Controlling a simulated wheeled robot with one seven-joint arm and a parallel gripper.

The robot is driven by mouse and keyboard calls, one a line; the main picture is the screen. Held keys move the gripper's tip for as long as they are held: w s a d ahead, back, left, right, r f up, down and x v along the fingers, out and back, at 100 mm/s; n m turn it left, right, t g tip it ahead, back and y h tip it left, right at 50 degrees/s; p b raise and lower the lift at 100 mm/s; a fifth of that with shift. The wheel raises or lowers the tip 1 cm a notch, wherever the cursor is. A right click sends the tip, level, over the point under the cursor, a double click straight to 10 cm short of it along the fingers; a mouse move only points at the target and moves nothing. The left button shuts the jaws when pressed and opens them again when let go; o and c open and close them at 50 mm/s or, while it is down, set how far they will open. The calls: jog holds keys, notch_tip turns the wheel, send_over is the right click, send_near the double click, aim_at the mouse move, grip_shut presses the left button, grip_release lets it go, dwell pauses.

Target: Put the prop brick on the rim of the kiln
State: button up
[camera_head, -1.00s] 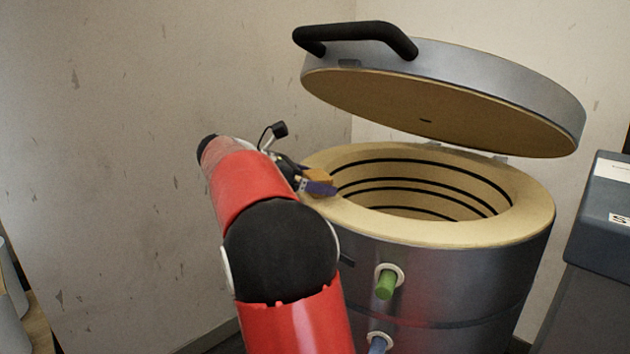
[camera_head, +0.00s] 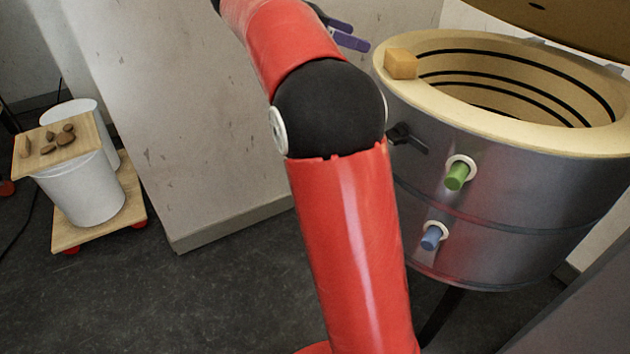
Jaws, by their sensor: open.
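The prop brick (camera_head: 401,63), a small orange-tan block, rests on the left part of the pale rim of the kiln (camera_head: 455,106). The kiln is a round metal drum with a dark-ringed hollow inside, and its lid (camera_head: 560,22) is raised above it. My gripper (camera_head: 356,33) shows as purple fingers left of the brick, apart from it and a little higher in the picture. The fingers are spread with nothing between them. My red arm hides the rest of the wrist.
A green plug (camera_head: 457,176) and a blue plug (camera_head: 433,237) stick out of the kiln's front. At left, a white bucket (camera_head: 85,190) stands on a wheeled wooden board (camera_head: 72,236), with a small board (camera_head: 35,158) of brown lumps on top. Open floor lies between.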

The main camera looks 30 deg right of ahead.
jog(key=w+r+n+t+h, duration=0.3)
jog(key=w+r+n+t, duration=0.1)
jog(key=r+n+t, duration=1)
jog(key=s+a+f+n+t+y, duration=0.15)
jog(key=a+n+t+y, duration=0.25)
jog(key=a+n+y, duration=0.45)
jog(key=a+f+n+t+y, duration=0.3)
jog(key=a+n+t, duration=0.15)
jog(key=n, duration=0.75)
jog(key=s+a+f+n+g+y, duration=0.4)
jog(key=s+a+f+n+y, duration=0.25)
jog(key=f+n, duration=0.4)
jog(key=s+f+n+g+h, duration=0.1)
jog(key=s+f+n+g, duration=0.8)
jog(key=s+f, duration=1.1)
jog(key=n, duration=0.3)
jog(key=shift+s+f+h, duration=0.25)
jog(key=shift+h, duration=0.05)
